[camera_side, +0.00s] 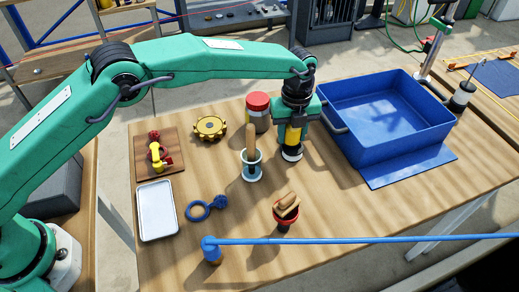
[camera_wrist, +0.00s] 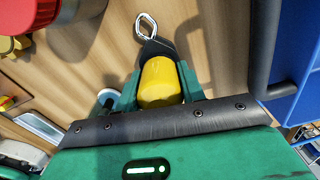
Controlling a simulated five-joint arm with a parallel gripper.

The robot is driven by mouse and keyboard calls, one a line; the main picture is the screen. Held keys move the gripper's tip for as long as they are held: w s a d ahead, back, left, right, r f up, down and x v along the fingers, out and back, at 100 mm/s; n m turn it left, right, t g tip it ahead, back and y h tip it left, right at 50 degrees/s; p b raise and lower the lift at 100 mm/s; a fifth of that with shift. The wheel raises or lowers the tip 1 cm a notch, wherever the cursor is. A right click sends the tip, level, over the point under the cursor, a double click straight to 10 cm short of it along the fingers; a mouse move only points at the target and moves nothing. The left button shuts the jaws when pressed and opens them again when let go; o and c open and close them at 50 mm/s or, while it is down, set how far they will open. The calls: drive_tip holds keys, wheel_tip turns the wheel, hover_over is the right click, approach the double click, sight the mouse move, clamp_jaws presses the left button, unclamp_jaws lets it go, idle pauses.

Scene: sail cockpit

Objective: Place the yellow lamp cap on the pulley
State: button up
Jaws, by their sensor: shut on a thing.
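The yellow lamp cap (camera_side: 292,135) is between the fingers of my gripper (camera_side: 293,140), right of the middle of the table. In the wrist view the cap (camera_wrist: 160,82) is a plain yellow cylinder, and my gripper (camera_wrist: 158,92) is shut on it. A dark piece with a metal eye, which looks like the pulley (camera_wrist: 146,27), lies just beyond the cap. In the side view a black and white part of it (camera_side: 291,154) shows right below the cap. The cap hides much of it, and I cannot tell whether the two touch.
A red-lidded jar (camera_side: 257,100) and a white cup with a wooden handle (camera_side: 251,170) stand close left of my gripper. A blue bin (camera_side: 440,125) is on the right. A red cup (camera_side: 286,220) and a long blue pole (camera_side: 370,239) are at the front. A yellow gear (camera_side: 210,127) lies left.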

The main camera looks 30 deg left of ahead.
drive_tip(key=shift+f, duration=0.1)
drive_tip(key=o, duration=1)
wheel_tip(320, 180, up, 12)
drive_tip(key=shift+f, duration=0.15)
drive_tip(key=shift+r, duration=0.3)
idle(0.5)
